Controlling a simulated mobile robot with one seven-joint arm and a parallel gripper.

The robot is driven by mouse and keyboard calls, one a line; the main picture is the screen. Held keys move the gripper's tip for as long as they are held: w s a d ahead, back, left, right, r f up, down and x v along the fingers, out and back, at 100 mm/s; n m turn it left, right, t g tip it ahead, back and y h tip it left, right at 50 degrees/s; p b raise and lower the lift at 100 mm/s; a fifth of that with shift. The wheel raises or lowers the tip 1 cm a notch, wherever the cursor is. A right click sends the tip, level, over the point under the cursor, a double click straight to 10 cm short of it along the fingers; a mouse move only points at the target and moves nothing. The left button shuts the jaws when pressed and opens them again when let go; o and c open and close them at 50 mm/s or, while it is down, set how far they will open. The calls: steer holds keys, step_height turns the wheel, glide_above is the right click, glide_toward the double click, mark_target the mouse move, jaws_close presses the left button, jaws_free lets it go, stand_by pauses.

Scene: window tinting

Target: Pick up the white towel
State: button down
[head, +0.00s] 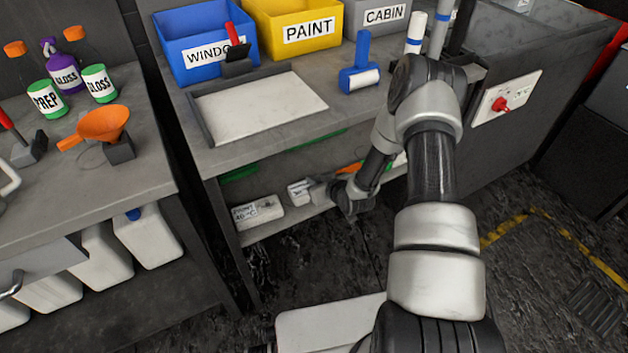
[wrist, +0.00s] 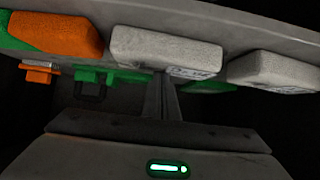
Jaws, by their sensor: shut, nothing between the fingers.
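Two white folded towels lie on the lower shelf under the workbench. One white towel (head: 258,213) is at the shelf's left end in the head view, with dark lettering on it; it shows at the right in the wrist view (wrist: 272,70). The other white towel (head: 298,192) is in front of my gripper (head: 322,190) and shows at the centre of the wrist view (wrist: 165,50). My gripper is shut and empty, its fingers (wrist: 162,98) pointing at this middle towel. Whether the fingertips touch it I cannot tell.
An orange towel (wrist: 55,36) lies beside the middle white one, and green items (wrist: 97,75) are near it. The benchtop above carries a tray (head: 262,108), a blue bin (head: 205,45) and a blue roller (head: 360,70). A second bench (head: 120,190) stands at left.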

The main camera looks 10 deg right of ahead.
steer(key=s+d+f, duration=0.1)
steer(key=s+d, duration=0.1)
steer(key=s, duration=0.4)
steer(key=shift+s, duration=0.25)
steer(key=shift+f, duration=0.1)
steer(key=shift+w+r+p, duration=0.3)
steer(key=shift+r+p, duration=0.05)
steer(key=shift+r, duration=0.45)
